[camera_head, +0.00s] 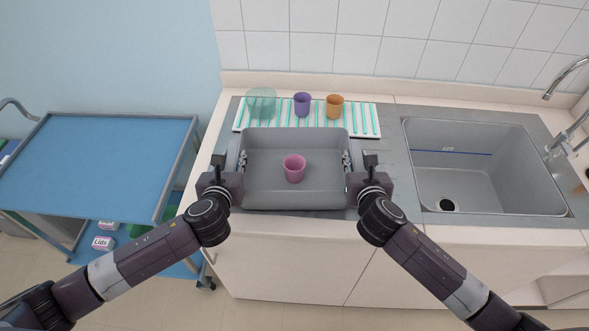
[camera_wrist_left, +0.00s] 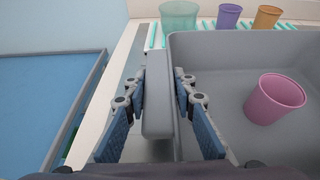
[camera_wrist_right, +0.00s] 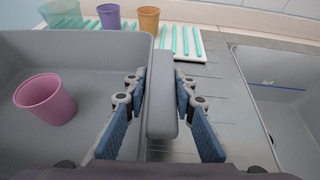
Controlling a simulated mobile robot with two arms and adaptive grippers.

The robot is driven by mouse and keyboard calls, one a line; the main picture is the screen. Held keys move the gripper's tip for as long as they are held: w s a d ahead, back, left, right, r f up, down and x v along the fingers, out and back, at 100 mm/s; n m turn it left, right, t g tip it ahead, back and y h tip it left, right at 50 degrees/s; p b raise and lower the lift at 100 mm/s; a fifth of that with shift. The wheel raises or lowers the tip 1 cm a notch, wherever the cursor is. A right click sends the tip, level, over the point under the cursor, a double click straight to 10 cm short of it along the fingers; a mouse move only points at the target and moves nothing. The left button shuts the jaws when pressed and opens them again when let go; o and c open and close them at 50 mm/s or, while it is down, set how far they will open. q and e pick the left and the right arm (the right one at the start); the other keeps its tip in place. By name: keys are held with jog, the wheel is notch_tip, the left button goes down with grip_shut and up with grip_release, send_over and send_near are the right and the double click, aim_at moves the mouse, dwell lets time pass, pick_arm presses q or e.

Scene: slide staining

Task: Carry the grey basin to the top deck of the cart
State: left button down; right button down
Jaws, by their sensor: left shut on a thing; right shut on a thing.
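The grey basin (camera_head: 268,193) is on the counter's drainboard, left of the sink, with a pink cup (camera_head: 294,168) standing inside it. My left gripper (camera_head: 237,164) is shut on the basin's left rim; in the left wrist view its fingers straddle that rim (camera_wrist_left: 158,100). My right gripper (camera_head: 352,164) is shut on the right rim, which also shows between the fingers in the right wrist view (camera_wrist_right: 162,100). The cart's blue top deck (camera_head: 95,165) is at the left, apart from the counter, and looks empty. The basin's underside is hidden, so I cannot tell whether it touches the drainboard.
Behind the basin, a white rack (camera_head: 365,120) with green bars holds a clear green cup (camera_head: 261,103), a purple cup (camera_head: 302,104) and an orange cup (camera_head: 335,106). The sink (camera_head: 480,185) and tap (camera_head: 560,140) are at the right. A box marked Lids (camera_head: 103,243) sits on the cart's lower deck.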

pick_arm(q)
jog(key=shift+r, duration=0.2)
pick_arm(e)
jog(key=shift+r, duration=0.2)
